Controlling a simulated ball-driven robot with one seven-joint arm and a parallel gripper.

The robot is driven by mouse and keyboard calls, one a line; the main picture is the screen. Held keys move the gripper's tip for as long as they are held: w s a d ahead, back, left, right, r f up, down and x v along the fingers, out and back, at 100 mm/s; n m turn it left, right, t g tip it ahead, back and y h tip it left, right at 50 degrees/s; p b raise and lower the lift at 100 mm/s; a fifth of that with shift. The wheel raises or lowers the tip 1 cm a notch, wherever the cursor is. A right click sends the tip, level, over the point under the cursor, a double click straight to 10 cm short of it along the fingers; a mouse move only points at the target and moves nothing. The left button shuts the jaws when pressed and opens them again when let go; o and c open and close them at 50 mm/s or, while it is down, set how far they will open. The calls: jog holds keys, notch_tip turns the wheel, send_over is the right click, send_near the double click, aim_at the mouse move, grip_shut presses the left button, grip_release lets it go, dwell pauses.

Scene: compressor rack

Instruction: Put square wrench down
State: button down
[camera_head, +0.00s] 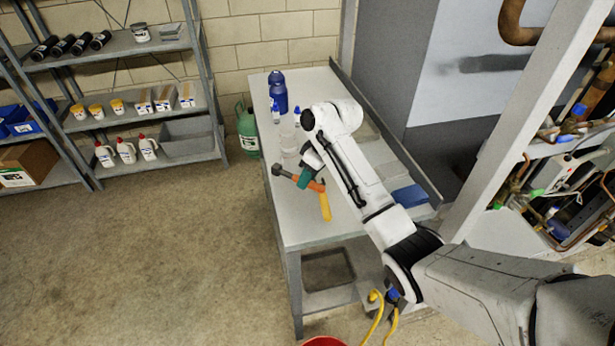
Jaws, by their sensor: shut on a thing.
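My gripper (307,178) is low over the grey-white workbench (295,226), left of the bench's middle, and points down. It is shut on the square wrench, which is too small and too covered by the gripper to make out clearly. An orange tool with a dark head (279,170) shows right at the gripper, its orange part reaching to the right. A yellow piece (325,207) lies just below it on the bench. I cannot tell whether the held wrench touches the bench top.
A blue bottle (278,92), a small white bottle with a blue cap (275,113) and a clear bottle (288,138) stand at the bench's far end. A blue item (410,195) lies at right. The near-left bench top is clear. A green cylinder (247,132) stands beside the bench.

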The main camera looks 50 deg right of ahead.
jog(key=shift+f, duration=0.2)
jog(key=c, duration=1)
grip_release()
jog(key=shift+o, duration=0.2)
jog(key=shift+r, duration=0.45)
jog(key=p+v, duration=0.2)
jog(key=v, duration=0.9)
jog(key=shift+r, duration=0.25)
jog(key=shift+s+d, duration=0.1)
jog(key=shift+d, duration=0.05)
